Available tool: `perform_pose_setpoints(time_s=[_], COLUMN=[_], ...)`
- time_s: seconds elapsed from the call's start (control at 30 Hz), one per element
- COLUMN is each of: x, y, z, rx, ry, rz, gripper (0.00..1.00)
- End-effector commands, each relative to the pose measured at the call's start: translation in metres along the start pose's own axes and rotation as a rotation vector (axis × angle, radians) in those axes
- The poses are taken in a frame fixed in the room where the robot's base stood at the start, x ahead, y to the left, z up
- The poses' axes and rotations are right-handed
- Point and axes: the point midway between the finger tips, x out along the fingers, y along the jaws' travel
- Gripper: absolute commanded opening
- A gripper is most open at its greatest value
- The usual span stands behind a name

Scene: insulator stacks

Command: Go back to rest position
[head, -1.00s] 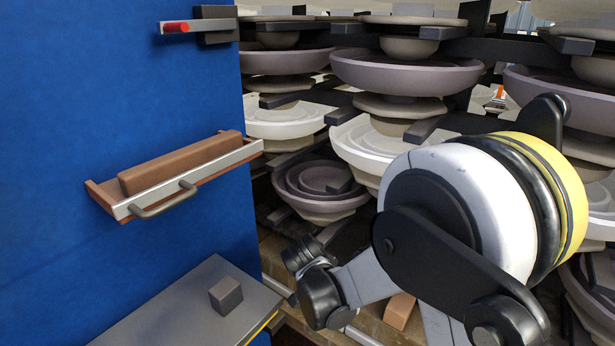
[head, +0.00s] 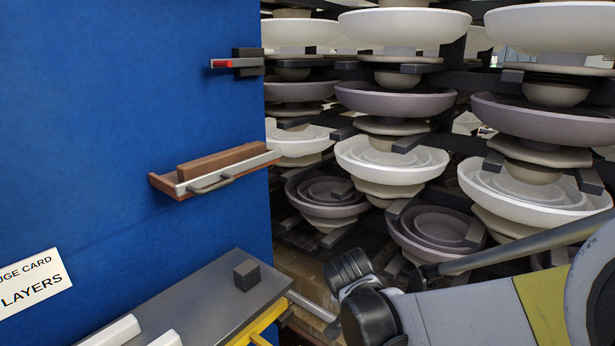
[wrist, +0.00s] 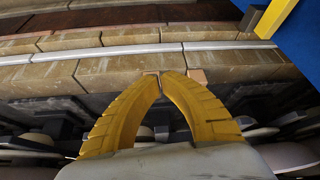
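My gripper (wrist: 161,76) shows in the wrist view with two yellow ribbed fingers. Their tips meet almost completely, and I see nothing clearly held between them. A small pinkish-brown piece (wrist: 197,76) shows just behind the fingertips, apparently beyond them. In the head view my arm (head: 460,312) reaches in from the lower right, low in front of the stacks. The gripper fingers cannot be made out there.
Insulator stacks (head: 395,100) with white and mauve discs fill the centre and right. A blue panel (head: 100,120) on the left carries a tray (head: 165,185) with a brown bar. A grey ledge (head: 200,310) with a dark cube (head: 246,275) is below. Pale blocks (wrist: 120,75) line the wrist view.

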Motion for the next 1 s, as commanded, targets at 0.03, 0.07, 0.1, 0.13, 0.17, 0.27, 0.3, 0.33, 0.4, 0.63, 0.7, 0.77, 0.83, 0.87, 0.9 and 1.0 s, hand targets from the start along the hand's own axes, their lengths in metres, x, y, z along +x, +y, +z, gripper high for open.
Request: perform_pose_setpoints(time_s=[0.03,0.07,0.1,0.13,0.17,0.27,0.3,0.33,0.4,0.63,0.7,0.77,0.83,0.87,0.9,1.0], x=[-0.011,-0.018,-0.029,-0.037,-0.045,-0.075,-0.086,-0.093,-0.11,-0.141,-0.145,-0.147,-0.148,-0.149,-0.149,-0.149], y=[0.01,0.016,0.023,0.03,0.037,0.063,0.073,0.081,0.097,0.134,0.14,0.142,0.144,0.145,0.145,0.145], z=[-0.001,-0.002,-0.002,-0.002,-0.001,0.005,0.009,0.013,0.022,0.056,0.062,0.066,0.069,0.069,0.069,0.069], rx=[-0.016,-0.03,-0.05,-0.067,-0.086,-0.153,-0.18,-0.199,-0.245,-0.366,-0.388,-0.402,-0.412,-0.414,-0.417,-0.418], ry=[-0.003,-0.004,-0.006,-0.006,-0.008,-0.001,0.004,0.008,0.023,0.085,0.102,0.11,0.117,0.119,0.12,0.121], rz=[-0.012,-0.02,-0.035,-0.045,-0.058,-0.104,-0.122,-0.136,-0.166,-0.237,-0.248,-0.255,-0.258,-0.259,-0.26,-0.261], gripper=[0.0,0.0,0.0,0.0,0.0,0.0,0.0,0.0,0.0,0.0,0.0,0.0,0.0,0.0,0.0,0.0])
